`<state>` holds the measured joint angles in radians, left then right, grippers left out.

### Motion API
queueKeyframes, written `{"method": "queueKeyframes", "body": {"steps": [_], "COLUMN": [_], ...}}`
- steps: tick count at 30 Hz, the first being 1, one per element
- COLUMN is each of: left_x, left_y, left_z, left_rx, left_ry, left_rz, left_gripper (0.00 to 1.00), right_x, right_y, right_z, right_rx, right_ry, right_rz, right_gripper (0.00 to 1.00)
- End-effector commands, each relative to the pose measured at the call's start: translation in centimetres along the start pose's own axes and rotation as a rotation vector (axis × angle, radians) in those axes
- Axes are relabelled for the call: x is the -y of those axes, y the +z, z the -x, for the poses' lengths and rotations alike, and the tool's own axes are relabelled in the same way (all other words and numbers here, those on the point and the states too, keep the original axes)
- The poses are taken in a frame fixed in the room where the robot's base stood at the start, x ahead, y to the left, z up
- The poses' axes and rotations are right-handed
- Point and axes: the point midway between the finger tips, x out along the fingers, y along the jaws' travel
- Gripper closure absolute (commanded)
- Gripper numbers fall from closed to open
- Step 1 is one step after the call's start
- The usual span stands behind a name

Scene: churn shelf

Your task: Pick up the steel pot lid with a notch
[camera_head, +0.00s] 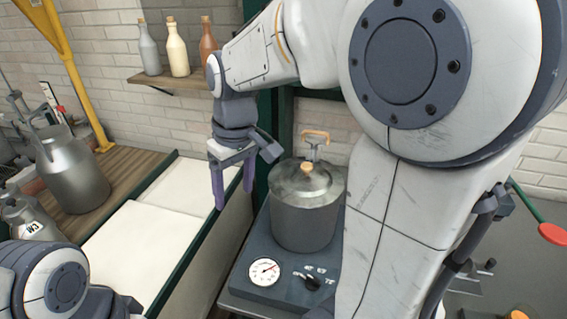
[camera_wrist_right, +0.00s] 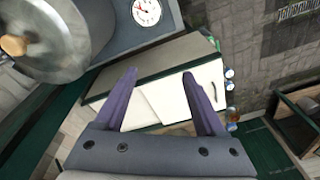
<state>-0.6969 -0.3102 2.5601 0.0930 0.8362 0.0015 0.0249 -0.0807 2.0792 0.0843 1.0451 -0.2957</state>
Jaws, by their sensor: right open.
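The steel pot lid (camera_head: 300,181) sits on top of a steel pot (camera_head: 303,226), with a wooden knob (camera_head: 307,168) at its centre. An orange-handled tool stands up at the lid's back edge; I cannot make out the notch itself. My right gripper (camera_head: 232,184) is open and empty, pointing down to the left of the pot and apart from it. In the right wrist view the lid (camera_wrist_right: 60,35) is at the upper left, outside the purple fingers (camera_wrist_right: 160,97). My left arm shows at the lower left, but its gripper is not visible.
The pot stands on a dark scale-like base with a round dial (camera_head: 263,271) and a black knob. A white-topped counter (camera_head: 150,240) and a milk churn (camera_head: 70,170) are to the left. A wall shelf (camera_head: 165,78) holds several bottles behind my right gripper.

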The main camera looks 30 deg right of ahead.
Motion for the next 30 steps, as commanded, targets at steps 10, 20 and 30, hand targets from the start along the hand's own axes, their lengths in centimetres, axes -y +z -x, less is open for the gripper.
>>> {"method": "queueKeyframes", "body": {"steps": [10,20,30], "left_x": [-0.1,-0.1,-0.2], "left_y": [-0.1,-0.1,-0.1], "left_z": [0.8,1.3,2.4], "left_rx": [0.000,0.000,0.000], "left_ry": [0.000,0.000,0.000], "left_rz": [0.001,0.001,0.001], "left_gripper": [0.28,0.28,0.28], "right_x": [-18.3,-20.8,-21.1], "right_y": [0.9,1.9,1.7], "right_z": [6.2,4.0,0.8], "right_rx": [-0.039,-0.037,-0.038], "right_ry": [0.075,0.082,0.084], "right_rz": [-0.278,-0.309,-0.308], "right_gripper": [0.28,0.28,0.28]}}
